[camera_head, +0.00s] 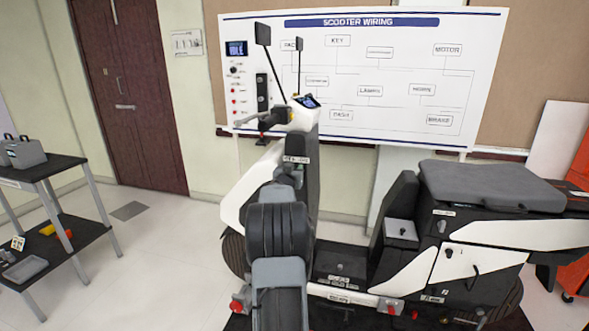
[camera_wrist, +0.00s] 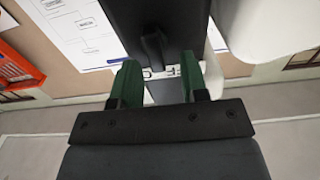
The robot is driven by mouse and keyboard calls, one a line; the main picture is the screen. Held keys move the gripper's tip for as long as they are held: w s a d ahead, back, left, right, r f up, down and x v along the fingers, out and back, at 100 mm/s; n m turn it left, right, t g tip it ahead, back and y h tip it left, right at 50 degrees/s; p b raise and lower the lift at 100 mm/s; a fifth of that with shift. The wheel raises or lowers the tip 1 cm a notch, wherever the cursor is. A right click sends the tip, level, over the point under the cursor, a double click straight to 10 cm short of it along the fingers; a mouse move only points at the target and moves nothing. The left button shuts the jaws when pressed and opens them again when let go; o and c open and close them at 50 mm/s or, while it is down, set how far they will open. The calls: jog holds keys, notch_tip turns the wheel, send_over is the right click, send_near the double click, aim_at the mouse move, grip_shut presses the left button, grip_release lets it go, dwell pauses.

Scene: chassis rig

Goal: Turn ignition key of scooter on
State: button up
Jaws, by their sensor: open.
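The white and black scooter (camera_head: 255,190) stands in front of the wiring poster, its front column behind my arm. In the wrist view, a dark raised piece that looks like the ignition key (camera_wrist: 154,44) stands out from the scooter's black panel (camera_wrist: 150,12). My gripper (camera_wrist: 160,72) is open, with its green fingers apart on either side below the key and nothing between them. A white label with dark lettering shows between the fingers, partly covered. In the head view my gripper (camera_head: 292,172) is at the front column, just under a small white label. The key's turn position cannot be told.
The scooter's handlebar, mirrors and small dash screen (camera_head: 307,102) rise above my gripper. The seat (camera_head: 490,185) and rear body are to the right. A dark cart (camera_head: 55,168) with trays stands left. The poster (camera_head: 360,75) shows "IDLE". Floor between cart and scooter is clear.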

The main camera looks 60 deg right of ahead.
jog(key=shift+w+d, duration=0.15)
jog(key=shift+d, duration=0.3)
jog(key=shift+c, duration=0.2)
jog(key=c, duration=0.6)
jog(key=shift+c, duration=0.2)
